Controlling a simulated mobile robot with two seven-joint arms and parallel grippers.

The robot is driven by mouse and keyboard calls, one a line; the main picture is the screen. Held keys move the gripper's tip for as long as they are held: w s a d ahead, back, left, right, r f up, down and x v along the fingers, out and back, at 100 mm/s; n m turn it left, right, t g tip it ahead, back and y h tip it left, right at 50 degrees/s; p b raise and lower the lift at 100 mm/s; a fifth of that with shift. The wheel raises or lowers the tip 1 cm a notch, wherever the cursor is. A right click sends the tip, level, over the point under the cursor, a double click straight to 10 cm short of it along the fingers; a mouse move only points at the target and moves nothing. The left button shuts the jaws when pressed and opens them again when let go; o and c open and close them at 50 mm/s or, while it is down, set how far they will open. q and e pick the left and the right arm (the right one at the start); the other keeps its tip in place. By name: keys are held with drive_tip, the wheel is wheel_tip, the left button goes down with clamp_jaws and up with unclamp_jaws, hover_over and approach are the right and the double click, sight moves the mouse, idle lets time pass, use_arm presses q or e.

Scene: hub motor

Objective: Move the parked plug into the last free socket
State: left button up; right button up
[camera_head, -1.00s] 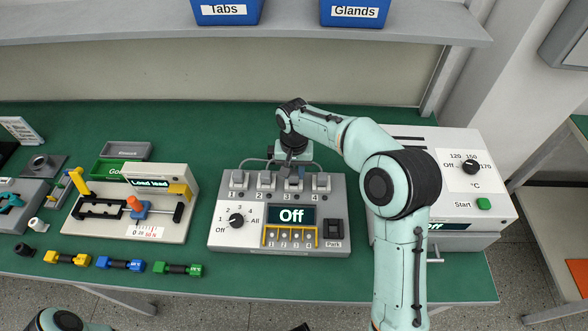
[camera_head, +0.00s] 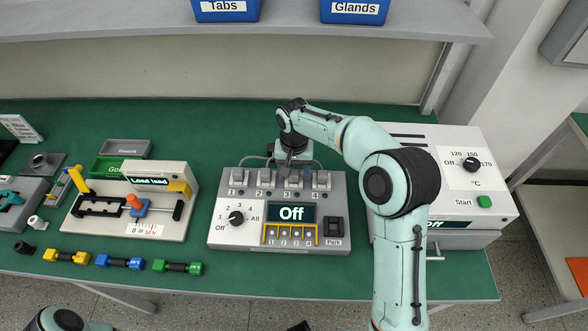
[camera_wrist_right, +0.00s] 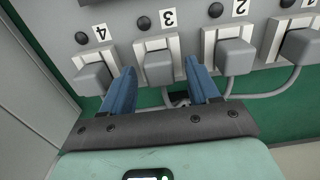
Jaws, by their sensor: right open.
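The tester box (camera_head: 222,238) has a row of sockets 1 to 4 along its back edge. Grey plugs sit at socket 1 (camera_head: 237,180), socket 2 (camera_head: 264,181), socket 3 (camera_head: 291,181) and socket 4 (camera_head: 320,182). The park place (camera_head: 333,227) at the front right looks dark and shows no grey plug. My right gripper (camera_head: 288,168) is over the back of the box at socket 3. In the right wrist view its blue fingers (camera_wrist_right: 160,68) are open on either side of the socket 3 plug (camera_wrist_right: 158,66); contact cannot be told. My left gripper is out of view.
The box display (camera_head: 291,215) reads Off, with a dial (camera_head: 236,219) beside it. An oven (camera_head: 455,205) stands close on the right. A pull-test rig (camera_head: 135,205) and several coloured connectors (camera_head: 120,262) lie to the left. Cables run behind the plugs.

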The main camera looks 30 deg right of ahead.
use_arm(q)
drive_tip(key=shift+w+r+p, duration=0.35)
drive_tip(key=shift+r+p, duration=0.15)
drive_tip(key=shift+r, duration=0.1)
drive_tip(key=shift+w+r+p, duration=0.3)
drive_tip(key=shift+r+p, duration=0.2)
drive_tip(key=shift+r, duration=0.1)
use_arm(e)
wheel_tip(320, 180, up, 13)
drive_tip(key=shift+r, duration=0.15)
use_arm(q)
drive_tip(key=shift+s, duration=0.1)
